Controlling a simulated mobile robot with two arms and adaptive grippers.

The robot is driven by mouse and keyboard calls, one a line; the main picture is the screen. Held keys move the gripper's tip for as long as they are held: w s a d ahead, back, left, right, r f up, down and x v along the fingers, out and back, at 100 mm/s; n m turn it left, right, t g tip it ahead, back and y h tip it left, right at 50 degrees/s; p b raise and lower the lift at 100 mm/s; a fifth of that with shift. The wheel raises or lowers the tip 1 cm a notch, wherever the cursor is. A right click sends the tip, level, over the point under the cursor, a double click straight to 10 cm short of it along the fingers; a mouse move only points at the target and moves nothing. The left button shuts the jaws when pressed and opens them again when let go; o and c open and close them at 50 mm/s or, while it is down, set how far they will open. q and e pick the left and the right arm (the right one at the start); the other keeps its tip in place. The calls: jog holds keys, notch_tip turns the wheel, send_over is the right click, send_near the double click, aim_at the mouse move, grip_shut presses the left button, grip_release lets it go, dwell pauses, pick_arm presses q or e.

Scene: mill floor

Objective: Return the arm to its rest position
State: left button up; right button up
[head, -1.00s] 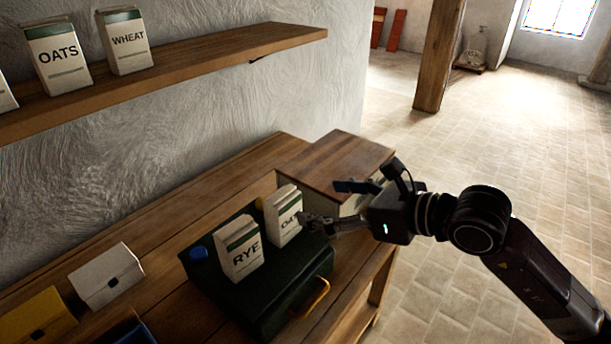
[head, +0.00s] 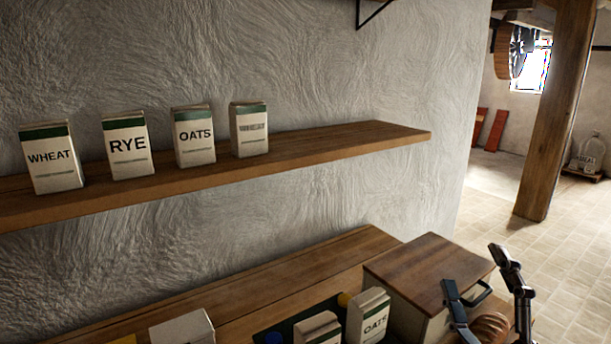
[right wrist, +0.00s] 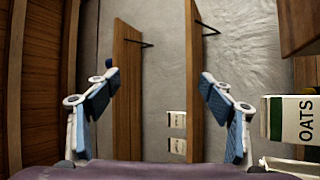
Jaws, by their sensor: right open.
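My right gripper (head: 487,293) shows at the lower right of the head view, beside the wooden-lidded box. Its two fingers are spread wide with nothing between them; the arm behind it is out of frame. In the right wrist view the open fingers (right wrist: 158,92) show clear space between them. The OATS carton (head: 370,318) stands on the bench to the left of the gripper, apart from it. A carton lettered OATS also shows at the right edge of the right wrist view (right wrist: 296,120), outside the fingers. My left gripper is not in view.
A wall shelf (head: 300,155) holds WHEAT (head: 52,160), RYE, OATS and another carton. The wooden-lidded box (head: 425,270) stands close by the gripper. A loaf-like brown thing (head: 490,328) is partly hidden beside it. Open floor (head: 480,205) and a wooden post lie beyond.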

jog(key=s+d+f+m+g+h, duration=0.25)
jog(key=f+m+g, duration=0.25)
jog(key=f, duration=0.6)
jog(key=s+d+f+m+g+h, duration=0.1)
jog(key=d+f+m+g+h, duration=0.3)
jog(key=f, duration=0.6)
jog(key=s+a+f+m+g+y, duration=0.25)
jog(key=s+a+f+g, duration=0.3)
jog(key=s+f, duration=0.4)
jog(key=s+a+f+m+g+y, duration=0.1)
jog(key=s+a+f+g+y, duration=0.35)
jog(key=s+a+f, duration=0.4)
notch_tip(320, 180, down, 24)
jog(key=s+d+g, duration=0.1)
jog(key=d, duration=0.1)
jog(key=s+d+f+g, duration=0.1)
jog(key=s+d+f, duration=0.1)
jog(key=s+f, duration=1.6)
jog(key=shift+s+d+f+g+h, duration=0.4)
jog(key=shift+f+h, duration=0.05)
jog(key=shift+f, duration=0.4)
